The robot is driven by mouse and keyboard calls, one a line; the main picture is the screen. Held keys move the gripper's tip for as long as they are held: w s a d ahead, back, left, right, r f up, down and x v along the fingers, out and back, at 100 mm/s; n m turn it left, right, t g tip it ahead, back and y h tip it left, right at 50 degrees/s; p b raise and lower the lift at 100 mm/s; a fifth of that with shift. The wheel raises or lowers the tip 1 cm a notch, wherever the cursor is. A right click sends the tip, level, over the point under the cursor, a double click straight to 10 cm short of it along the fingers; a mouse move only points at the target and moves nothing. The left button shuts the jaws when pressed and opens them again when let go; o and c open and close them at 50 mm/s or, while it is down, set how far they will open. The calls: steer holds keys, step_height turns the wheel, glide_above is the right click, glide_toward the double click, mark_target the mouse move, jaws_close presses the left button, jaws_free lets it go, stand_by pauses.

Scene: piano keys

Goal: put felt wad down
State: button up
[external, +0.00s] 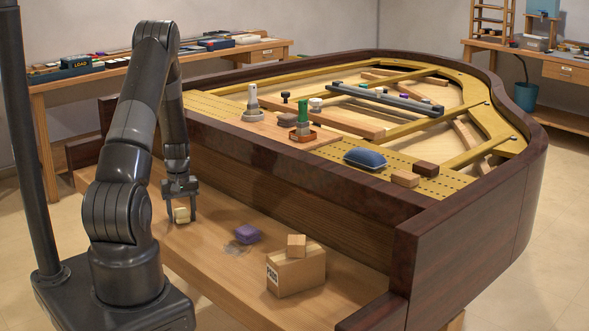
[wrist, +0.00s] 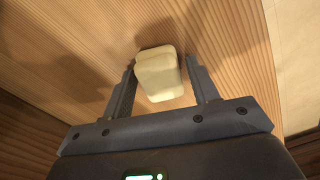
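A small cream block with rounded edges, which looks to be the felt wad (wrist: 159,75), sits between the two fingers of my gripper (wrist: 161,68) in the wrist view. In the external view the wad (external: 182,215) is low over or on the wooden keybed (external: 215,215), near its left end; whether it touches the wood I cannot tell. My gripper (external: 182,208) points down with one finger on each side of the wad. The fingers look open around it, with narrow gaps at the sides.
Further right stands a cardboard box (external: 296,271) with a small wooden block (external: 296,246) on top. The piano's dark front wall (external: 290,195) rises behind. Bare wood lies between wad and purple block.

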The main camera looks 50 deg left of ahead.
mark_target(182, 211)
steer(key=shift+o, duration=0.5)
step_height(182, 211, up, 12)
steer(key=shift+r, duration=0.15)
steer(key=w+d+r+m+t, duration=0.1)
steer(key=d+r+m+t, duration=0.35)
steer(key=d+r, duration=1.6)
steer(key=s+d+r+m, duration=0.3)
steer(key=s+d+m, duration=0.1)
steer(key=s+d, duration=0.3)
steer(key=s+d+r+m+t, duration=0.1)
steer(key=s+d+r+m, duration=0.2)
steer(key=d, duration=0.8)
steer(key=s+m, duration=0.2)
steer(key=s, duration=0.2)
steer(key=shift+d, duration=0.25)
